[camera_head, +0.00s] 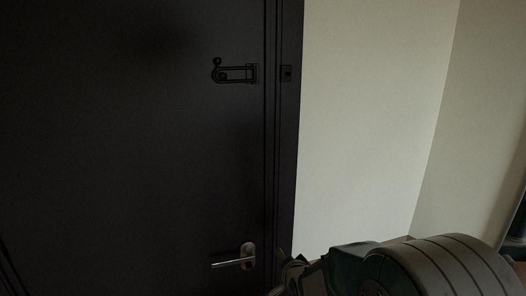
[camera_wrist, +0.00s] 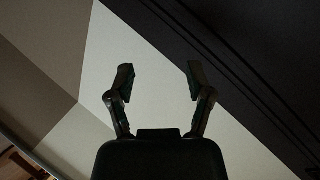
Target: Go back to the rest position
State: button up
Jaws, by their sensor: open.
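My gripper (camera_wrist: 160,78) shows in the wrist view with its two fingers spread apart. It is open, and nothing is between the fingers. Behind it in that view are pale wall and a dark frame, seen at a slant. In the head view my arm fills the lower right corner, and part of my gripper (camera_head: 282,272) shows at its left end, close to the right of the door handle (camera_head: 233,262). I cannot tell whether it touches the handle.
A dark door (camera_head: 130,150) fills the left of the head view and looks shut. A black swing-bar latch (camera_head: 235,73) sits high on it, with a small plate (camera_head: 287,73) on the frame. A pale wall (camera_head: 370,120) is to the right, with a corner beyond.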

jog(key=s+d+r+n+g+h, duration=0.1)
jog(key=s+d+r+n+g, duration=0.15)
jog(key=s+r, duration=0.35)
jog(key=s+d+r+n+g+h, duration=0.1)
jog(key=s+d+r+n, duration=0.2)
jog(key=s, duration=0.5)
jog(key=s+d+r+n+g, duration=0.1)
jog(key=s+g, duration=0.1)
jog(key=s, duration=0.6)
jog(key=s+d+r+n+g, duration=0.1)
jog(key=s+d+n, duration=0.1)
jog(key=s, duration=0.7)
jog(key=shift+s+d+g, duration=0.2)
jog(key=shift+d+g, duration=0.1)
jog(key=shift+g, duration=0.05)
jog(key=shift+r+n, duration=0.1)
jog(key=shift+n, duration=0.15)
jog(key=shift+c, duration=0.4)
